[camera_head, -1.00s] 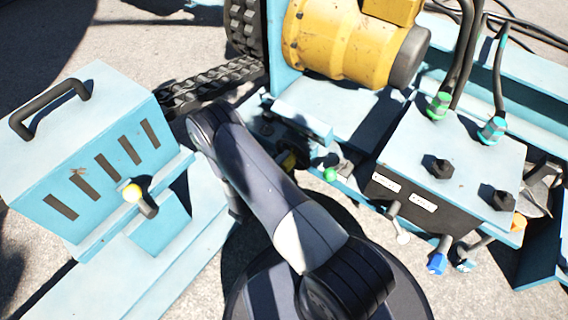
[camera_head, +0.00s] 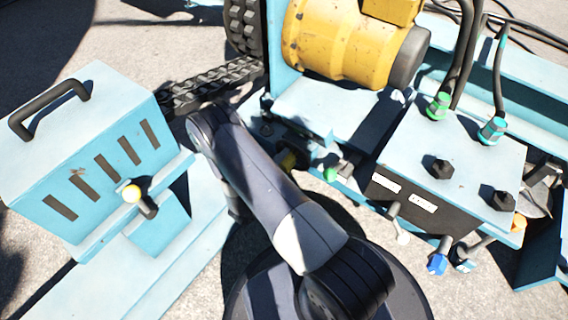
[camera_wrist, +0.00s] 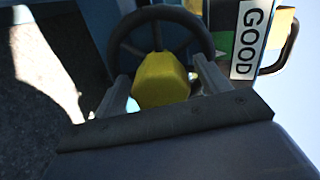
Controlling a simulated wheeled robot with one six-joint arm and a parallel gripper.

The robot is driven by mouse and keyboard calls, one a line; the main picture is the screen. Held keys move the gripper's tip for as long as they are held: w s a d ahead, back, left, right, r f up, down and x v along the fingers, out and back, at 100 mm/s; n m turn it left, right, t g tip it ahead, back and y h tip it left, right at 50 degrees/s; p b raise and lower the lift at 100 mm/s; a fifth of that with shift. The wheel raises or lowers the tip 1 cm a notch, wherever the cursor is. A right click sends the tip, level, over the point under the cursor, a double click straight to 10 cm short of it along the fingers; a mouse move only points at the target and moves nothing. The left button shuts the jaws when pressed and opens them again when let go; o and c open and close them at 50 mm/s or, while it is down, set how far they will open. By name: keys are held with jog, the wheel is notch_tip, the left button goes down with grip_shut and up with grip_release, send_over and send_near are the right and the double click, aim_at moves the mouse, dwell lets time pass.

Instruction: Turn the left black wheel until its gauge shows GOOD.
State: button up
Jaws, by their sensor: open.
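In the wrist view a black wheel (camera_wrist: 160,18) with spokes stands just ahead of my gripper. A yellow knob-like part (camera_wrist: 162,80) lies in front of the wheel, between the fingers of my gripper (camera_wrist: 164,92). The gripper is open, with one finger on each side of the yellow part; I cannot tell whether they touch it. A white plate reading GOOD (camera_wrist: 251,38) is to the right of the wheel, beside green and yellow patches. No gauge needle can be made out. In the head view my arm hides the wheel and most of the gripper.
A blue control box (camera_head: 455,150) with black knobs and hoses is on the right. A yellow motor (camera_head: 335,42) is behind.

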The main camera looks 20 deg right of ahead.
jog(key=p+v, duration=0.2)
jog(key=v, duration=0.8)
jog(key=shift+s+a+p, duration=0.25)
jog(key=shift+a+p, duration=0.1)
jog(key=shift+w+d, duration=0.1)
jog(key=shift+d, duration=0.05)
dwell(0.9)
jog(key=b+x, duration=0.2)
jog(key=x, duration=0.8)
jog(key=shift+w+d+b, duration=0.2)
jog(key=shift+d+b, duration=0.05)
jog(key=shift+b, duration=0.1)
